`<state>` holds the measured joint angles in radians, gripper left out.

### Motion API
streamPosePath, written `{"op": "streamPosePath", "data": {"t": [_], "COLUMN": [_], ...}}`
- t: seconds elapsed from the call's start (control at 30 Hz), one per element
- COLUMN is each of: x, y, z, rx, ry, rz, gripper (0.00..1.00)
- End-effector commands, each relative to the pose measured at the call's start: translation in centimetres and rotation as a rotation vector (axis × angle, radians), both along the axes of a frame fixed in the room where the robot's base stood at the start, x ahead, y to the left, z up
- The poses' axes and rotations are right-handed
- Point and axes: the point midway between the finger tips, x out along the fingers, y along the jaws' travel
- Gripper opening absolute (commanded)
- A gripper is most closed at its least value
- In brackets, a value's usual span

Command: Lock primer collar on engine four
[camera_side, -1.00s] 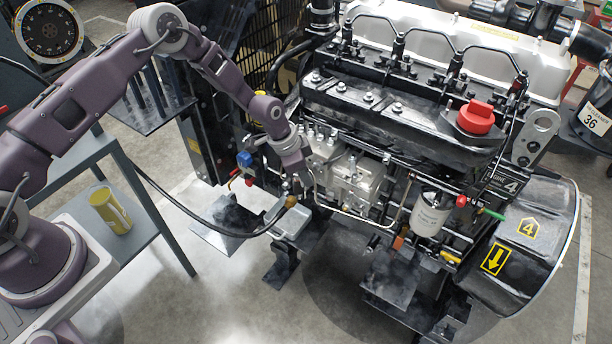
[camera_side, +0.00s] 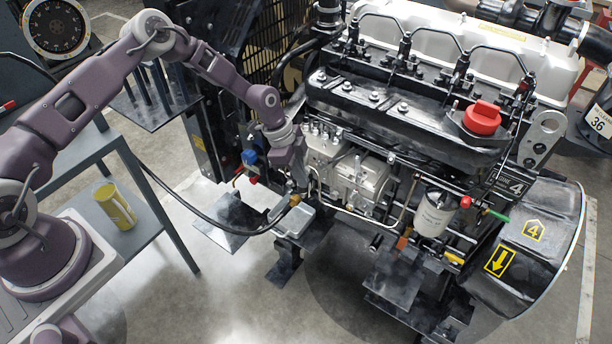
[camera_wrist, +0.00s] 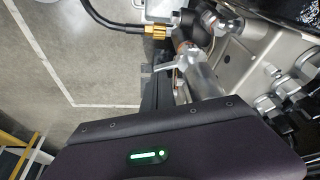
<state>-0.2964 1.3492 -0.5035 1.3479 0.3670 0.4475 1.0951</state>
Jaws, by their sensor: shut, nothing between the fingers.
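Engine four (camera_side: 400,115) carries number 4 labels at its right end. My gripper (camera_side: 298,186) points down at the engine's left front side, beside the silver fuel pump (camera_side: 355,180); its fingers are small and dark, and they look shut and empty. In the wrist view, my purple wrist housing fills the bottom. Beyond it are a silver cylinder (camera_wrist: 198,76) and a small pale lever (camera_wrist: 165,69) by a copper-coloured joint. I cannot tell which part is the primer collar, or whether it is locked; my wrist may hide it.
A black hose (camera_side: 215,232) runs to a brass fitting (camera_side: 294,200) close to my gripper; the fitting (camera_wrist: 155,31) also shows in the wrist view. A blue-and-red valve (camera_side: 249,160) is just left. A yellow cup (camera_side: 116,208) stands on the grey cart.

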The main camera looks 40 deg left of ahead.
Motion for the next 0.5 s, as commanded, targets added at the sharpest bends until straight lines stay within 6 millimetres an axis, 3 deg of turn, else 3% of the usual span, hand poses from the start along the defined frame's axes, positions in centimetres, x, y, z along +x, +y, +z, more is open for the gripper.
{"op": "streamPosePath", "data": {"t": [0.3, 0.5], "x": [-0.6, -0.8], "y": [1.5, 2.5], "z": [-0.1, -0.1], "rx": [0.002, 0.004], "ry": [0.002, 0.002], "rz": [-0.295, -0.293], "gripper": [0.0, 0.0]}}
